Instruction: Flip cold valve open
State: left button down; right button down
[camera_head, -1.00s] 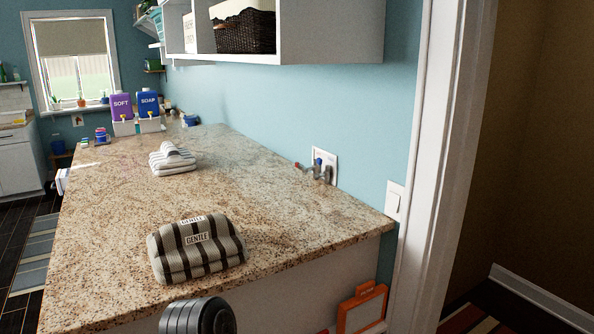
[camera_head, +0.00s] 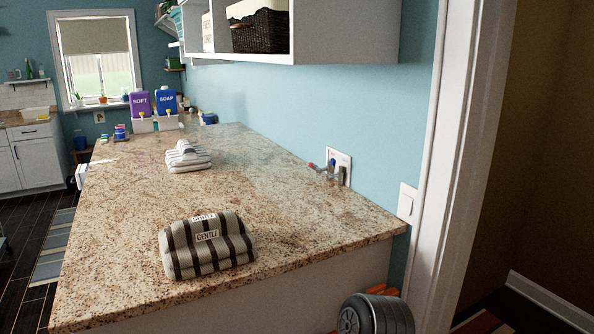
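A white valve plate (camera_head: 342,160) is set in the blue wall just above the back edge of the counter. A small blue-handled valve (camera_head: 331,164), the cold one by its colour, and a red-handled valve (camera_head: 314,167) stick out from it on metal fittings. They are small here, and I cannot tell how far the blue handle is turned. Neither of my grippers is in view.
The granite counter (camera_head: 130,235) is clear before the valves. A striped towel (camera_head: 205,258) lies at the front and a towel stack (camera_head: 187,160) farther back. An open shelf unit (camera_head: 345,35) overhangs the back, and a white door frame (camera_head: 458,150) stands right.

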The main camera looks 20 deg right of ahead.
aim_at(332, 161)
jog(key=k+l, duration=0.1)
jog(key=l, duration=0.6)
jog(key=k+l, duration=0.1)
jog(key=l, duration=0.55)
jog(key=k+l, duration=0.1)
jog(key=l, duration=0.6)
